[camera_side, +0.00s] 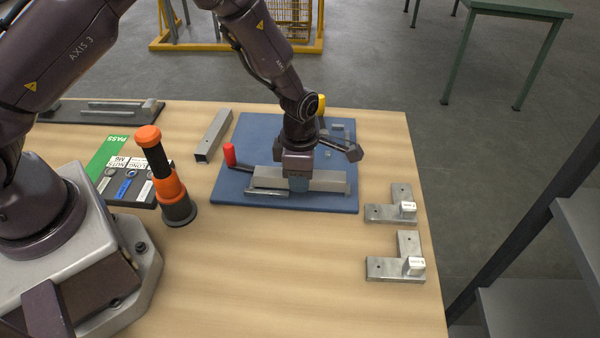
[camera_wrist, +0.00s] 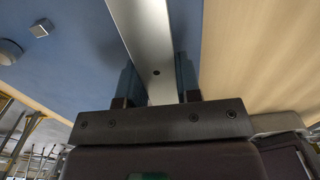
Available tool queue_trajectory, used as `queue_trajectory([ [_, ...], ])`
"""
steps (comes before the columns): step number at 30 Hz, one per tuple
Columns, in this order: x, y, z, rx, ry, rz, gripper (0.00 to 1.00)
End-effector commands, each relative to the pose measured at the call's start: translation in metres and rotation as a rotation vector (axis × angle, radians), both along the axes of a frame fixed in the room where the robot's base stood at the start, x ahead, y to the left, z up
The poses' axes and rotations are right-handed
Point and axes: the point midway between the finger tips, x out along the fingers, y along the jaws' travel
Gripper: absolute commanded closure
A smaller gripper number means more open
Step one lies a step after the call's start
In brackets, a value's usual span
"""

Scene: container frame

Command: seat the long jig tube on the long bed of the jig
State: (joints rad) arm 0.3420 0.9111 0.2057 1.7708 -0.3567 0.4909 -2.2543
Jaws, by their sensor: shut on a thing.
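The long jig tube (camera_side: 330,182) is a grey square tube lying level, left to right, over the front part of the blue jig plate (camera_side: 240,135). My gripper (camera_side: 299,184) points down and is shut on it near its middle. In the wrist view the tube (camera_wrist: 148,40) runs between the two fingers of my gripper (camera_wrist: 156,92), with a small dark hole in its upper face. A thin grey strip (camera_side: 268,192), perhaps part of the long bed, shows along the tube's near side. The tube hides what is beneath it, so I cannot tell whether it touches the bed.
A red-handled clamp (camera_side: 230,155) stands at the tube's left end and a yellow-handled one (camera_side: 321,104) behind my wrist. Another square tube (camera_side: 213,135) lies left of the plate. Two metal brackets (camera_side: 380,213) (camera_side: 385,268) lie right. An orange-black tool (camera_side: 165,178) stands left. The front table is clear.

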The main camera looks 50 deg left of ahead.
Motion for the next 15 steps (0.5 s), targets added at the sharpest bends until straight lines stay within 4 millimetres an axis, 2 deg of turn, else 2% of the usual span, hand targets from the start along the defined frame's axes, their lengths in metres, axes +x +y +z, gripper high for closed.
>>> queue_trajectory([
  [15,0.0003,-0.0002,-0.0078,-0.001,-0.001,0.001,0.94],
])
